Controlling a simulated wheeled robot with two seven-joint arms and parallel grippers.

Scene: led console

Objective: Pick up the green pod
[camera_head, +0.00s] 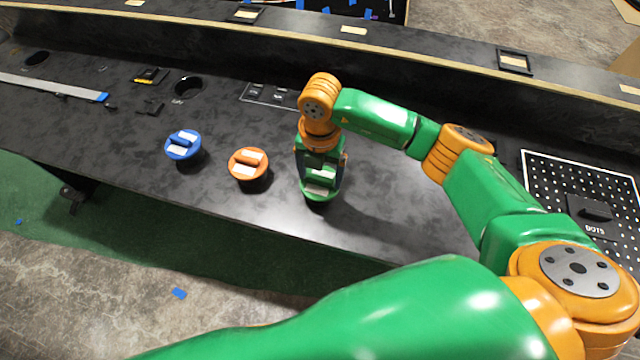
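The green pod (319,195) stands on the black console top, right of the orange pod. It is round, with white labels on its top. My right gripper (321,168) points down directly over it, with its fingers apart on the left and right of the pod's top. The fingers look spread, and I see no clear grip on the handle. The gripper body hides part of the pod's top. My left gripper is not in view.
An orange pod (249,164) and a blue pod (183,146) stand to the left on the console (225,115). Behind them are a round hole (187,86) and small dark parts. A raised ledge runs along the back. A dotted panel (585,195) lies at the right.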

